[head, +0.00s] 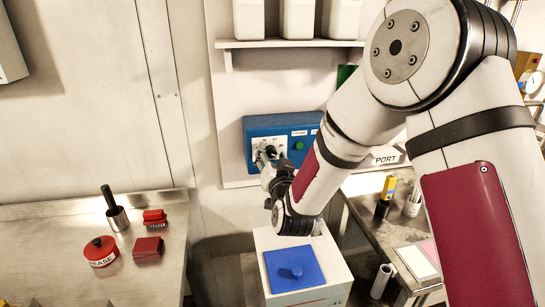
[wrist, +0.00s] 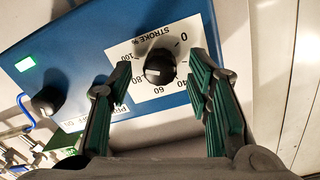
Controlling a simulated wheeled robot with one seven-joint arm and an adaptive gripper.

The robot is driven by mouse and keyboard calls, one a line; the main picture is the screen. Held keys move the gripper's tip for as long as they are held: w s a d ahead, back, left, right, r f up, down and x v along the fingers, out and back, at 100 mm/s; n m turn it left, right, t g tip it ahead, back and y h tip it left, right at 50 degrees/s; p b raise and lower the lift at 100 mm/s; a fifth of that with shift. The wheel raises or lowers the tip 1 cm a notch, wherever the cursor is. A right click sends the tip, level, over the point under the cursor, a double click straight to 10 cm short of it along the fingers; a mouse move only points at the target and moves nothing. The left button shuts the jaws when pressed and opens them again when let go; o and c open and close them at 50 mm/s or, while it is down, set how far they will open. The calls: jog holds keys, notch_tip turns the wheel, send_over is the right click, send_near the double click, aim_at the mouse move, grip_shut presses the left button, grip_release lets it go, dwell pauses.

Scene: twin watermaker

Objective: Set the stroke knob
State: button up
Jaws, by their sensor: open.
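The stroke knob (wrist: 160,67) is a round black knob on a white dial plate marked "STROKE %" with numbers from 0 to 100. A small pale mark shows on its lower left side, toward the 60 to 80 part of the scale; its exact reading is unclear. The plate is on the blue control box (head: 257,128), which also fills the upper wrist view (wrist: 85,45). My gripper (wrist: 161,68) is open, its green-padded fingers on either side of the knob with gaps visible. In the head view my gripper (head: 268,160) is at the box's front and partly covers the dial.
A green button (head: 299,146) shows in the head view. A white box with a blue lid (head: 293,269) stands below my arm. A steel bench (head: 60,235) is at left.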

grip_shut()
jog(key=shift+n, duration=0.4)
jog(key=n, duration=0.4)
jog(key=shift+a+b, duration=0.1)
jog(key=shift+b, duration=0.25)
jog(key=shift+n, duration=2.4)
